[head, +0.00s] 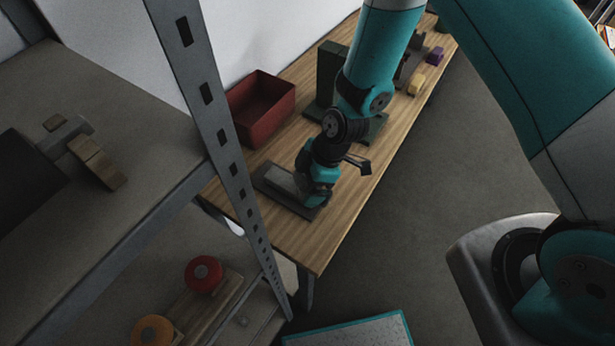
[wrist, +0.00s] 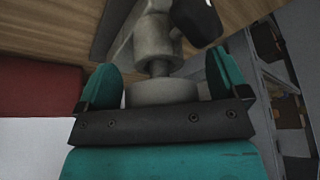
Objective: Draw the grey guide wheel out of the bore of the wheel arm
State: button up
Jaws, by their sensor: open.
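In the wrist view the grey guide wheel (wrist: 160,92) is a thick round disc with a narrower stem. The stem runs up into the bore of the light grey wheel arm (wrist: 153,42). My gripper (wrist: 163,68) is open, with one teal finger on each side of the wheel and a visible gap to each. In the head view my gripper (head: 318,190) is low over the wooden bench, at the dark base plate (head: 265,180). The wheel is hidden there behind my gripper.
A red open bin (head: 262,105) stands on the bench (head: 345,217) behind my gripper. A grey metal shelf post (head: 215,110) rises close at left.

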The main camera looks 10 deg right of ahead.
jog(key=shift+f, duration=0.1)
jog(key=c, duration=1.1)
jog(key=shift+o, duration=0.2)
jog(key=shift+r+p, duration=1.95)
jog(key=shift+r, duration=1.3)
jog(key=shift+r, duration=0.1)
jog(key=shift+r+p, duration=0.8)
jog(key=shift+r, duration=0.65)
jog(key=shift+f, duration=0.1)
